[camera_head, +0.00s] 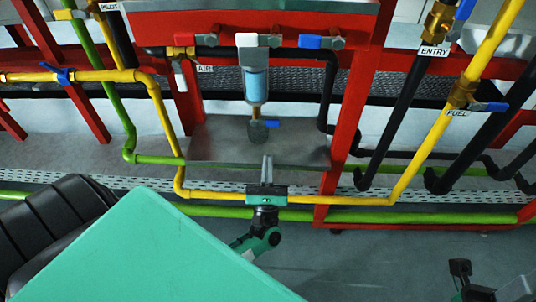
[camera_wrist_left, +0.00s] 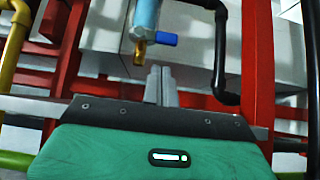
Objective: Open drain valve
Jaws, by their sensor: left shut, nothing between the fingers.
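The drain valve is a small fitting with a blue handle (camera_head: 271,124) below the blue-grey filter bowl (camera_head: 256,84). In the left wrist view the blue handle (camera_wrist_left: 165,39) points right from a brass fitting (camera_wrist_left: 140,52) under the bowl (camera_wrist_left: 146,18). My left gripper (camera_head: 267,160) is shut and empty, its grey fingers pointing up toward the valve. In the left wrist view the fingertips (camera_wrist_left: 160,72) are just below the handle, with a visible gap. A dark part at the lower right of the head view may belong to my right arm; its fingers cannot be made out.
A metal plate (camera_head: 215,140) lies behind the fingers, with a red frame (camera_head: 345,120) at the right. Yellow pipe (camera_head: 330,200) and green pipe (camera_head: 400,216) run across below. Black hose (camera_head: 327,95) hangs right of the bowl. A row of coloured handles (camera_head: 246,40) is above.

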